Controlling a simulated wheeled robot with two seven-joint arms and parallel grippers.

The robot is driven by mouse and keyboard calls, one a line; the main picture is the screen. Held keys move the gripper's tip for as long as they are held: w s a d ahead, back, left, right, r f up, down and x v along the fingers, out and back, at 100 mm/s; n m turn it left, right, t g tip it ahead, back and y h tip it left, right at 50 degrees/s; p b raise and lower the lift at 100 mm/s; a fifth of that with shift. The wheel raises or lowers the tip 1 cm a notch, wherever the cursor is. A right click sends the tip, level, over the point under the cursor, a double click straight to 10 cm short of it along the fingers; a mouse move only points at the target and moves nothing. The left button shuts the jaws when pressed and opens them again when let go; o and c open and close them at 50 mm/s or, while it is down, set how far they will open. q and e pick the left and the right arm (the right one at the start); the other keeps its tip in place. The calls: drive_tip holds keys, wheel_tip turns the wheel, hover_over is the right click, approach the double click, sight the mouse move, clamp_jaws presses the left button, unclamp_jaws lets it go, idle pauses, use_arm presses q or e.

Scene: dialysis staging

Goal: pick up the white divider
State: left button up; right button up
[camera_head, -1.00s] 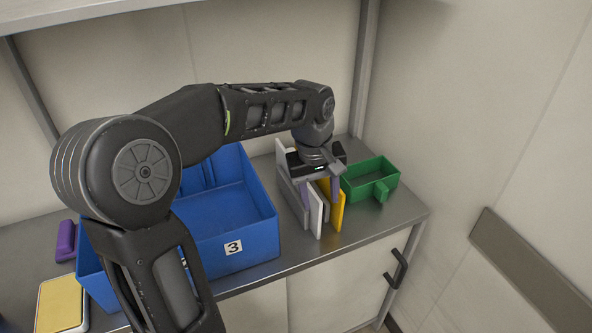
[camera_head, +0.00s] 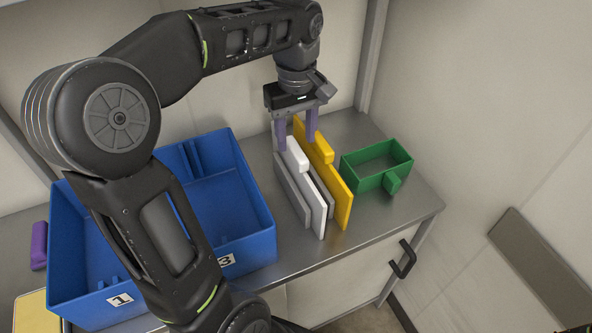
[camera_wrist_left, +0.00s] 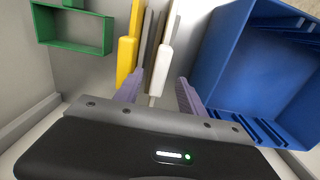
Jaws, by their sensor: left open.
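The white divider (camera_head: 319,216) stands upright among other dividers on the metal counter, its thick white tab (camera_head: 297,155) at the top. One finger is on either side of the white tab's line; I cannot tell whether either touches. My right gripper is not in view.
A yellow divider (camera_head: 341,197) stands just right of the white one, with grey dividers (camera_head: 290,190) beside it. A blue bin (camera_head: 262,230) is to the left, a green tray (camera_head: 402,160) to the right. The counter's front right corner is clear.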

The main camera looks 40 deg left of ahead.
sight(296, 174)
use_arm(q)
drive_tip(key=shift+f, duration=1.4)
wheel_tip(296, 174, down, 5)
drive_tip(key=shift+f+p, duration=0.1)
drive_tip(key=shift+p, duration=0.5)
drive_tip(key=shift+c, duration=0.6)
clamp_jaws()
